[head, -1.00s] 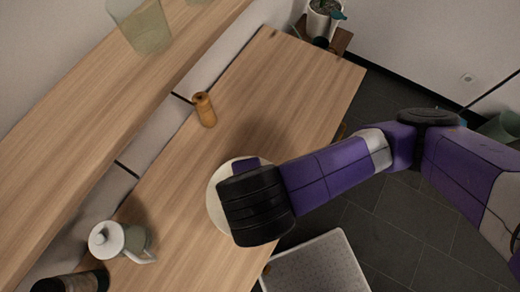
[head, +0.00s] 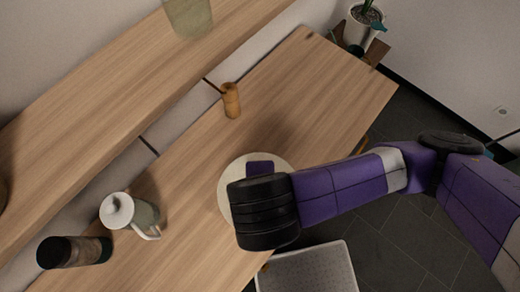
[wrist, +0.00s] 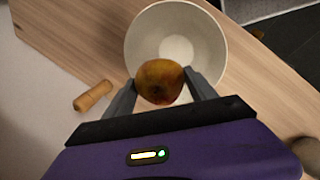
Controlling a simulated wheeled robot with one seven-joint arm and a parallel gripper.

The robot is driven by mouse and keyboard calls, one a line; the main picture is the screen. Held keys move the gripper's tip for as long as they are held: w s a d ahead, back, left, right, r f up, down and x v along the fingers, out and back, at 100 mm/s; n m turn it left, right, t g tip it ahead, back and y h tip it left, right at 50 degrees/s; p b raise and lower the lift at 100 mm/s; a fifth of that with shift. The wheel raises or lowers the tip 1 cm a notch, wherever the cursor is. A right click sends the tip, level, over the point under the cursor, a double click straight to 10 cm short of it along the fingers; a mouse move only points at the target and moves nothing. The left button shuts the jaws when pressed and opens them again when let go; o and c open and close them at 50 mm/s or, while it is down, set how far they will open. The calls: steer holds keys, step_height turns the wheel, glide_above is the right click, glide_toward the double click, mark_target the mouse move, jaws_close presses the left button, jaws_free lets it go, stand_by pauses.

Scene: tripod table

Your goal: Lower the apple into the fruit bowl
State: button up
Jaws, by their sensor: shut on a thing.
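The apple (wrist: 160,82), reddish brown and yellow, is between the two fingers of my gripper (wrist: 160,84) in the wrist view. My gripper is shut on it. The fruit bowl (wrist: 208,30) is a pale round bowl on the wooden table, and the apple covers the near part of its opening in this view. How high the apple is above the bowl I cannot tell. In the head view the bowl's pale rim (head: 226,200) shows around my wrist, which hides the apple and most of the bowl.
An orange-brown wooden cylinder (head: 231,100) stands on the table (head: 300,95); it also shows in the wrist view (wrist: 93,95). A glass jug with a white lid (head: 130,215) and a dark jar (head: 75,252) are at lower left. A pale chair seat (head: 308,272) is at the front edge.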

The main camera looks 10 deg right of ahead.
steer(key=shift+f, duration=0.15)
step_height(320, 180, down, 7)
steer(key=b, duration=0.6)
steer(key=shift+r, duration=0.2)
stand_by(0.4)
steer(key=shift+f+b, duration=2.35)
steer(key=shift+f, duration=0.25)
stand_by(1.7)
steer(key=o, duration=1.6)
steer(key=shift+s, duration=0.1)
